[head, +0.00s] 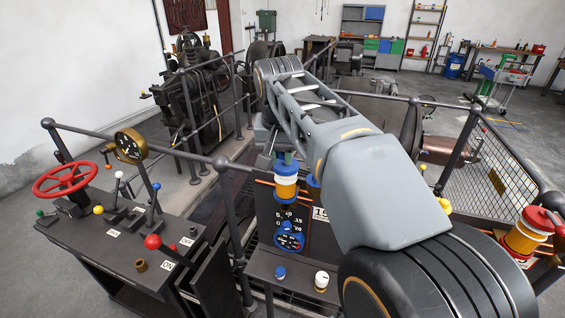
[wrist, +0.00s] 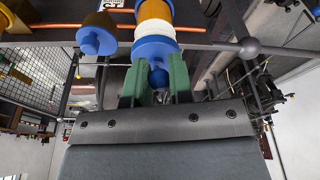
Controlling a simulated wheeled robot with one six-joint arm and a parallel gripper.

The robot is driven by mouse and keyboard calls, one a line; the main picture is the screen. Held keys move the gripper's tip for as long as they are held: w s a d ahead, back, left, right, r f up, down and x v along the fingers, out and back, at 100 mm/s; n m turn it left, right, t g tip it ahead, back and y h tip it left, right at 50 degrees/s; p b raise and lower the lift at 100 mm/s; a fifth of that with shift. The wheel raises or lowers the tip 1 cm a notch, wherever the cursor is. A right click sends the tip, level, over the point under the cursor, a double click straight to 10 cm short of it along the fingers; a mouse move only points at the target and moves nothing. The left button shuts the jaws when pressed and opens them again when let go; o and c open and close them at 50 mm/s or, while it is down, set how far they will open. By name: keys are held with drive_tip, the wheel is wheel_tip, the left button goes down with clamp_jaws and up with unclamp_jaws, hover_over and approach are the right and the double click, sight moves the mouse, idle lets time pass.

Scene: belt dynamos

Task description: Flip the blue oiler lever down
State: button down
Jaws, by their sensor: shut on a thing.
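The blue oiler (head: 287,186) has an amber glass, a white band and blue caps. It stands upright on the dark panel at the centre of the head view. In the wrist view the oiler (wrist: 155,30) appears upside down at the top middle. My gripper (wrist: 158,80) has green fingers, one on each side of a small blue lever end (wrist: 159,77) at the oiler's cap. The fingers are shut on it. In the head view my arm and gripper hide most of the lever, so its angle is hard to tell.
A blue-rimmed gauge (head: 289,237) sits below the oiler. A red-capped oiler (head: 527,234) stands at the far right. A console with a red handwheel (head: 66,180) and several levers is at left. Dark railings (head: 222,165) run close by. A blue-and-brass part (wrist: 97,35) shows beside the oiler.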

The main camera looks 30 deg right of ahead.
drive_tip(key=t+h+b, duration=0.1)
drive_tip(key=b, duration=0.1)
drive_tip(key=f+h+b, duration=0.1)
drive_tip(key=b, duration=0.1)
drive_tip(key=f+t+b, duration=0.1)
drive_tip(key=b, duration=0.2)
drive_tip(key=shift+s+a+f+t+h, duration=0.1)
drive_tip(key=shift+s+a+t+h, duration=0.2)
drive_tip(key=shift+a+h, duration=0.1)
drive_tip(key=t+h+b, duration=0.1)
drive_tip(key=b, duration=0.1)
drive_tip(key=shift+s+a+f+b, duration=0.1)
drive_tip(key=shift+f+b, duration=0.05)
drive_tip(key=shift+b, duration=0.15)
drive_tip(key=shift+t+h+b, duration=0.3)
drive_tip(key=shift+b, duration=0.3)
drive_tip(key=c, duration=1)
unclamp_jaws()
drive_tip(key=shift+c, duration=0.2)
drive_tip(key=shift+r, duration=0.2)
drive_tip(key=p+v, duration=0.1)
drive_tip(key=v, duration=1.2)
drive_tip(key=shift+s+a+r+p, duration=0.2)
drive_tip(key=shift+p, duration=0.15)
